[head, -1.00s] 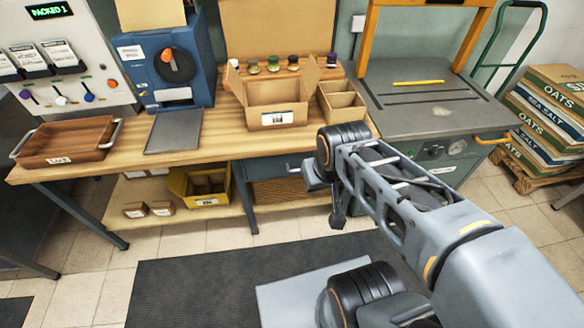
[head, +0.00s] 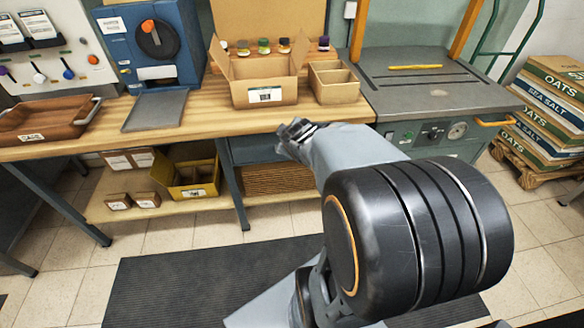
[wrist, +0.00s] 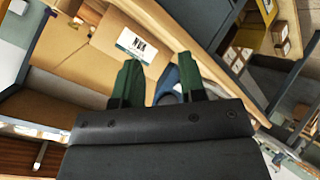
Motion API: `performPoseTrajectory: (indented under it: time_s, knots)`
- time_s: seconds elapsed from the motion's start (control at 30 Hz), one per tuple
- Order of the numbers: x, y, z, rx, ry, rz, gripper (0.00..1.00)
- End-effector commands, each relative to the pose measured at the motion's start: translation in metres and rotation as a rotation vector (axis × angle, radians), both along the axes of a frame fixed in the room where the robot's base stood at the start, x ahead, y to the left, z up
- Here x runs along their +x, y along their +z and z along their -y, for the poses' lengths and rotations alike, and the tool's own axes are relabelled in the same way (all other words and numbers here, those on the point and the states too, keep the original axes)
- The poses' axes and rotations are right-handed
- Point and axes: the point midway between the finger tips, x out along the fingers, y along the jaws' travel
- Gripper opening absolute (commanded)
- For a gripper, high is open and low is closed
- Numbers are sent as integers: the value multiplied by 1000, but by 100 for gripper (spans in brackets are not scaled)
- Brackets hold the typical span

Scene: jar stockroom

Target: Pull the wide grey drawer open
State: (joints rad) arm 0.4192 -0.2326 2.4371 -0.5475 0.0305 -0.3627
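The wide grey drawer (head: 255,148) is a blue-grey front under the wooden bench top, left of the grey machine. It looks shut, and my arm hides its right part. My gripper (head: 294,134) is at the bench's front edge, in front of the drawer's right side; I cannot tell the exact gap. In the wrist view the two green fingers of my gripper (wrist: 157,82) stand apart with nothing clearly held. A dark grey face beyond the bench edge there looks like the drawer (wrist: 200,32). I cannot make out its handle.
An open cardboard box (head: 264,93) and a divided box (head: 335,90) stand on the bench top (head: 205,122) above. A yellow bin (head: 192,190) and a wicker basket (head: 278,180) sit below. The grey machine (head: 440,93) adjoins at right. A dark mat (head: 190,283) lies in front.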

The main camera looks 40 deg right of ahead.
Motion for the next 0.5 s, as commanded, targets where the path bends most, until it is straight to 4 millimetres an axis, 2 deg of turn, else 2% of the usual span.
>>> performPoseTrajectory:
  time_s: [0.03, 0.1, 0.2, 0.4, 0.5]
  knots:
    - [6, -46, 23, -79, 46, 26, 38]
    - [14, -73, 47, -203, 140, 69, 38]
    - [18, -109, 69, -348, 281, 125, 38]
    - [11, -163, 92, -533, 488, 230, 38]
    - [5, -178, 97, -584, 549, 274, 38]
